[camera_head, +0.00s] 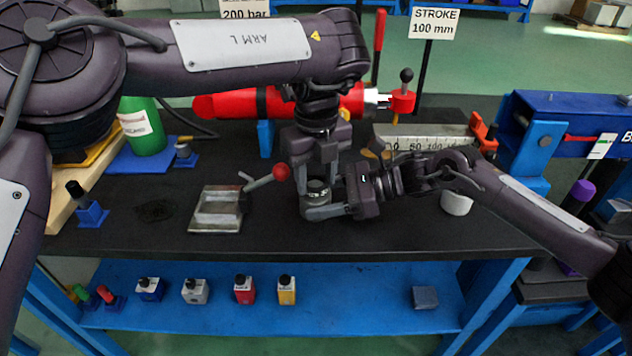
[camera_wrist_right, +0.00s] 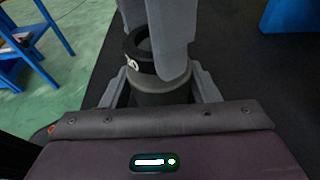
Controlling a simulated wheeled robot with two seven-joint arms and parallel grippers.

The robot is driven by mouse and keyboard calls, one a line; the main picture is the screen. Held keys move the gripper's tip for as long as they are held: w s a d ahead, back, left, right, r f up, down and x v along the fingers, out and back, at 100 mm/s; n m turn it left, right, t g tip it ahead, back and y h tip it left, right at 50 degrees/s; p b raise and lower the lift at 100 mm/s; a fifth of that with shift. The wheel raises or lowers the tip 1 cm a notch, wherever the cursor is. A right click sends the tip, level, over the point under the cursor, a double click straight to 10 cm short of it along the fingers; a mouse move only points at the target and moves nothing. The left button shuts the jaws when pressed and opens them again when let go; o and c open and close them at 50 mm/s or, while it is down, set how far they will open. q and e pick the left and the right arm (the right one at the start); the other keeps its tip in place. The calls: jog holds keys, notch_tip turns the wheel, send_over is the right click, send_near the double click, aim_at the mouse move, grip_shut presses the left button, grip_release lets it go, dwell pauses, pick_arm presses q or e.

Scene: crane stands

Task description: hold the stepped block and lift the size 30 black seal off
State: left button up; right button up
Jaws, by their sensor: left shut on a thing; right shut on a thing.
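The grey stepped block (camera_wrist_right: 160,90) stands between the fingers of my right gripper (camera_wrist_right: 160,88), which is shut on it. The black seal (camera_wrist_right: 132,62), a ring with a partly covered white marking, is at the block's top. My left gripper (camera_wrist_right: 152,45) comes down from above with its fingers shut on the seal. I cannot tell whether the ring is still around the block or just clear of it. In the head view the left gripper (camera_head: 317,180) is directly above the right gripper (camera_head: 318,207), over the black bench, and the two hide most of the block.
A white cylinder (camera_head: 457,204) stands to the right beneath my right arm. A red cylinder (camera_head: 240,104) lies behind. The front bench strip (camera_head: 330,238) is clear.

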jog(key=o, duration=1)
pick_arm(q)
notch_tip(320, 180, up, 9)
